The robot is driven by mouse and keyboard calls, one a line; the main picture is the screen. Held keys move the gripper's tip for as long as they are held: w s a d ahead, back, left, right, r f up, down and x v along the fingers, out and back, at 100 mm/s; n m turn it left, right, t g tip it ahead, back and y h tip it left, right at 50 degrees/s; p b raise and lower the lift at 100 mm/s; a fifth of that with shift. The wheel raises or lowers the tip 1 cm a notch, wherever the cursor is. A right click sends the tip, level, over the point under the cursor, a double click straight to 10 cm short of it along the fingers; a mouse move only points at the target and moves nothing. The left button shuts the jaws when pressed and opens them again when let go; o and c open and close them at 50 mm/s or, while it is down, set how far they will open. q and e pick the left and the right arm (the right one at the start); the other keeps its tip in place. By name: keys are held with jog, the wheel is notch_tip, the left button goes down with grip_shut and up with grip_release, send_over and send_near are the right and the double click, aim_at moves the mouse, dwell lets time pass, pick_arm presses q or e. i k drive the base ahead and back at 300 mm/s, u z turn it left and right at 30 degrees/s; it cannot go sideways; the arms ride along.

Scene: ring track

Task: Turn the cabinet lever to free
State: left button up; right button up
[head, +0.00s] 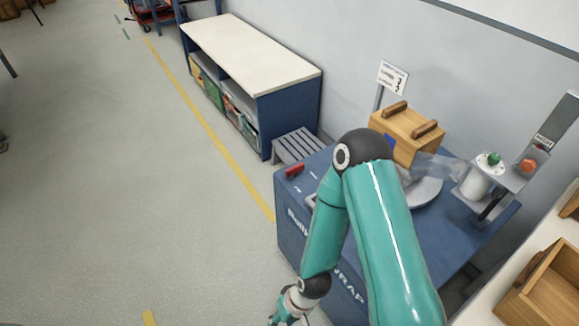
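A blue cabinet (293,245) with white lettering on its front stands right of centre. A small red lever (294,171) lies on its top near the back left corner, with small white marks beside it that are too small to read. My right arm comes in from the bottom right, bends over the cabinet and reaches down in front of it. My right gripper (287,319) is at the bottom edge, partly cut off, well below the lever and apart from it. Its finger opening cannot be made out. My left gripper is not in view.
A wooden crate (408,140) with clear film stands on a grey round plate (425,191) on the cabinet, partly behind my arm. A post with green (494,158) and orange (527,166) parts is at right. A slatted grey stand (297,146) adjoins the cabinet. Left floor is clear.

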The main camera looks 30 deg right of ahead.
aim_at(291, 172)
jog(key=u, duration=0.05)
jog(key=i, duration=0.9)
jog(key=z, duration=0.1)
